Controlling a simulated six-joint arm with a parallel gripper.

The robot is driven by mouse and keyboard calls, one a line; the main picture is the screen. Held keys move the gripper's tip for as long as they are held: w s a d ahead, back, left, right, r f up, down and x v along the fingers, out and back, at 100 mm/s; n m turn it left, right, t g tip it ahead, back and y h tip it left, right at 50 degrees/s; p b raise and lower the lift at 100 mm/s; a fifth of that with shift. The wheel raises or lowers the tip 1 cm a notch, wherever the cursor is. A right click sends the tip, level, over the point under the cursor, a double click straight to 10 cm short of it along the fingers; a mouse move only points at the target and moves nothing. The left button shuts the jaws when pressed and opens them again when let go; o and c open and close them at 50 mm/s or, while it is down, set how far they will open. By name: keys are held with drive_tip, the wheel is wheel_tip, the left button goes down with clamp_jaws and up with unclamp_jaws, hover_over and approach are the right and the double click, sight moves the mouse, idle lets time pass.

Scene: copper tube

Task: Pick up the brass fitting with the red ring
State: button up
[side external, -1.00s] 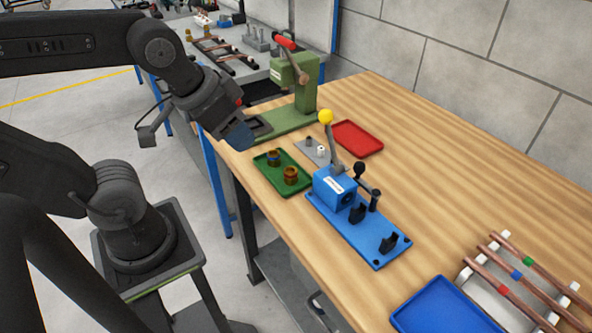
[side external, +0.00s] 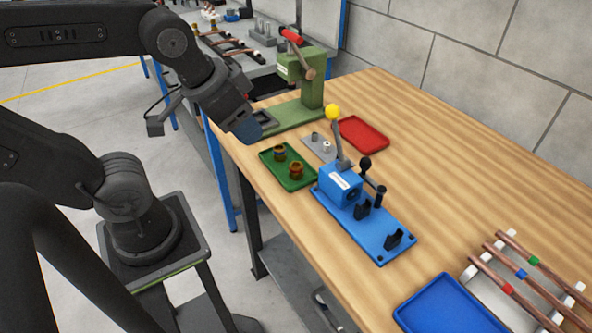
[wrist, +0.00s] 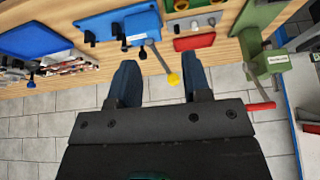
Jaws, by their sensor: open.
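Two brass fittings stand upright on a green tray (side external: 275,177) on the wooden bench. The nearer fitting (side external: 296,170) looks reddish-brown, and its ring is too small to read clearly. My gripper (side external: 248,132) hangs above and to the left of the tray, near the bench edge, apart from both fittings. In the wrist view my gripper (wrist: 161,72) has its two blue fingers spread, with nothing between them at their level. The green tray is cut by the top edge there.
A blue fixture (side external: 370,222) with a yellow-knobbed lever stands beside the green tray. A green press (side external: 311,95) stands behind. A red tray (side external: 363,133), a blue tray (side external: 452,304) and a rack of copper tubes (side external: 520,275) lie on the bench.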

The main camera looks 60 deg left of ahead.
drive_tip(key=w+a+f+m+g, duration=0.1)
drive_tip(key=w+a+m+g, duration=0.15)
drive_tip(key=w+m, duration=0.45)
drive_tip(key=m+g, duration=0.3)
drive_tip(key=m, duration=0.3)
hover_over(296, 168)
wheel_tip(296, 168, down, 4)
wheel_tip(296, 168, down, 14)
drive_tip(key=shift+r, duration=0.1)
drive_tip(key=shift+c, duration=0.2)
drive_tip(key=c, duration=0.7)
